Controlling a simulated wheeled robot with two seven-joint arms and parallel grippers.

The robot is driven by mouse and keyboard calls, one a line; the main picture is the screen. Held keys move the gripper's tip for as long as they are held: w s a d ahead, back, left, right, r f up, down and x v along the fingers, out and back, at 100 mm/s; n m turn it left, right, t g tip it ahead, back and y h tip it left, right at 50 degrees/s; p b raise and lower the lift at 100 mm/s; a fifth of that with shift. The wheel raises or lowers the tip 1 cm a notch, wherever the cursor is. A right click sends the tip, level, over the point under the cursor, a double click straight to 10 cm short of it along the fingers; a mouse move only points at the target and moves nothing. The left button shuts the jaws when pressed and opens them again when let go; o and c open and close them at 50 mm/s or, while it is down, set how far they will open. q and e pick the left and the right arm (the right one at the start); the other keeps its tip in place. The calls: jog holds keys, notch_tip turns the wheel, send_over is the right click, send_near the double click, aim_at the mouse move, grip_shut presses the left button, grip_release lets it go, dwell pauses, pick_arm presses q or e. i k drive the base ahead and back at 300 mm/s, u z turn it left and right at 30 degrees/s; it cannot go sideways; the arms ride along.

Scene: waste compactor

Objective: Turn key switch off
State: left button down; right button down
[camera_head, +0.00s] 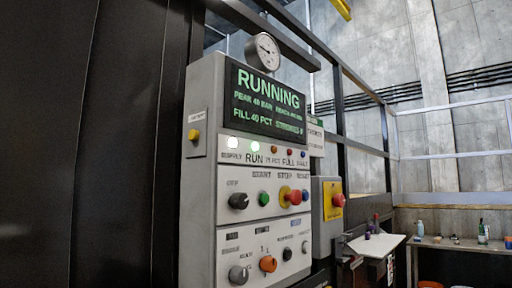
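The control panel (208,215) is a tall grey cabinet. Its upper row has a black rotary switch (239,201) under a small label that seems to read OFF, a green button (264,198) and a red button (293,196). The lower row has a grey knob (238,274), an orange knob (268,263) and small dark and grey controls (287,254) at the right. I cannot tell for sure which one is the key switch or its exact position. The screen (266,102) reads RUNNING. Neither gripper is in view.
A pressure gauge (263,50) sits above the panel. A yellow box with a red button (334,200) is to its right. A white sloped shelf (373,246) and a bench with bottles (455,246) stand further right. A dark wall (85,140) fills the left.

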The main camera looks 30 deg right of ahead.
aim_at(238, 201)
jog(key=u, duration=0.5)
jog(key=k, duration=1)
jog(key=z, duration=0.85)
jog(key=i, duration=0.8)
jog(key=z, duration=0.4)
